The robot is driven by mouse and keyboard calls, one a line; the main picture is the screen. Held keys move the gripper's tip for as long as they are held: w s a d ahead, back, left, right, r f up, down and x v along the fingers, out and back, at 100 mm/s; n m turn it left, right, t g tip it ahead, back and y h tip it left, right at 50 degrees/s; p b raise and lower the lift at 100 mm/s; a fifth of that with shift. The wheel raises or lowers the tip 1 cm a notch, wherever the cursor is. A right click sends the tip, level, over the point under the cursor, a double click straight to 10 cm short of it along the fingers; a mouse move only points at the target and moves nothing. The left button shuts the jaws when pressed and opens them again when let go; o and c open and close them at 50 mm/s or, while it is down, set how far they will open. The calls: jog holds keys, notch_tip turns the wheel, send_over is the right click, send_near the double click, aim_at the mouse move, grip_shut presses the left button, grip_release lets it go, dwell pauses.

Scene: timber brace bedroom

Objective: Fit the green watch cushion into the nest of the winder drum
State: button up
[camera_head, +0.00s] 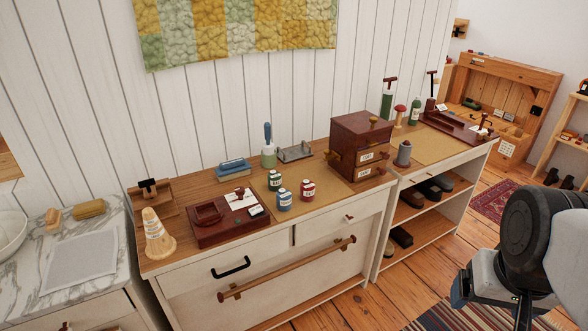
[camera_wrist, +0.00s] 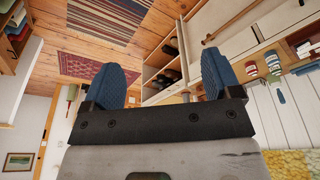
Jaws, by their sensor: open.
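I cannot pick out the green watch cushion or the winder drum for certain. A low dark red-brown wooden stand (camera_head: 228,229) with a curved recess sits at the front left of the wooden counter, with a white card and a small dark item on it. A similar red-brown stand (camera_head: 462,129) is on the far right counter.
A red-brown drawer box (camera_head: 358,134) stands mid-counter. A wooden rail (camera_head: 290,268) juts from the counter front. The floor before it is open.

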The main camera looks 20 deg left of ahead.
dwell(0.3)
jog(key=w+a+r+m, duration=0.2)
jog(key=w+a+r, duration=0.15)
jog(key=w, duration=0.65)
jog(key=w+a+r+m, duration=0.2)
jog(key=w+a+m, duration=0.15)
jog(key=w, duration=0.55)
jog(key=w+a+f+m+g, duration=0.1)
jog(key=w+a+m, duration=0.1)
jog(key=w+a, duration=0.55)
jog(key=w+a+f+m, duration=0.15)
jog(key=w+a, duration=0.35)
jog(key=w, duration=0.6)
jog(key=m+g, duration=0.2)
jog(key=m, duration=0.8)
send_over(274, 173)
jog(key=f, duration=2.2)
jog(key=shift+d+f, duration=0.25)
jog(key=shift+w+a+f, duration=0.1)
jog(key=shift+a+f, duration=0.25)
